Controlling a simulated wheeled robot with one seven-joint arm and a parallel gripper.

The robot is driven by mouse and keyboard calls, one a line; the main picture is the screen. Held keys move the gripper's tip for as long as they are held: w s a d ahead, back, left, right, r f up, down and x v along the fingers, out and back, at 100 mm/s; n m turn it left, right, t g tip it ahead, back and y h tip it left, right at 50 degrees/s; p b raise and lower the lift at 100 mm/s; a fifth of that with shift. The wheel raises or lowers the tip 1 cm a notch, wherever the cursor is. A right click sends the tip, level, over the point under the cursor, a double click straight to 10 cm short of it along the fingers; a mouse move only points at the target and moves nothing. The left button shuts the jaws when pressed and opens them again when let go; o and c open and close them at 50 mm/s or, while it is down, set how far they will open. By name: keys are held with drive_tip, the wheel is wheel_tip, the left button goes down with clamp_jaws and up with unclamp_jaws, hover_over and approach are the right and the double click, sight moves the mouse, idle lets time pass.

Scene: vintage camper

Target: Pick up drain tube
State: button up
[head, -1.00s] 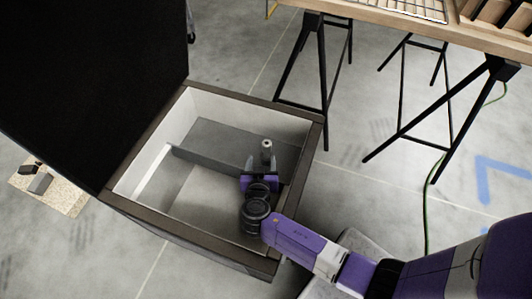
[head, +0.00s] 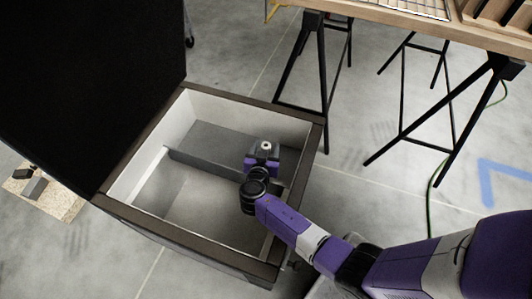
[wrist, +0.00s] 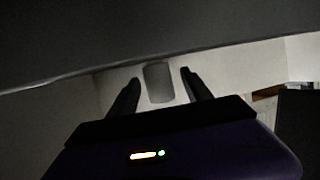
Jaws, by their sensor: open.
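The drain tube is a short grey cylinder (wrist: 158,84) in the wrist view, between the two dark fingers. In the head view a small pale cylinder with a round top (head: 266,145), which looks like the tube, shows at my gripper (head: 264,154), inside the open box near its right wall. My gripper (wrist: 160,76) is open, with a gap visible on either side of the tube. The tube's lower end is hidden, and the wrist view is dark.
The box has a dark rim (head: 180,224), pale inner walls and a grey divider (head: 205,170). Its black lid (head: 90,80) stands open at left. A wooden table (head: 430,22) on black trestles stands at upper right. A green cable (head: 430,215) lies on the floor.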

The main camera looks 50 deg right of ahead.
drive_tip(key=shift+c, duration=0.5)
clamp_jaws()
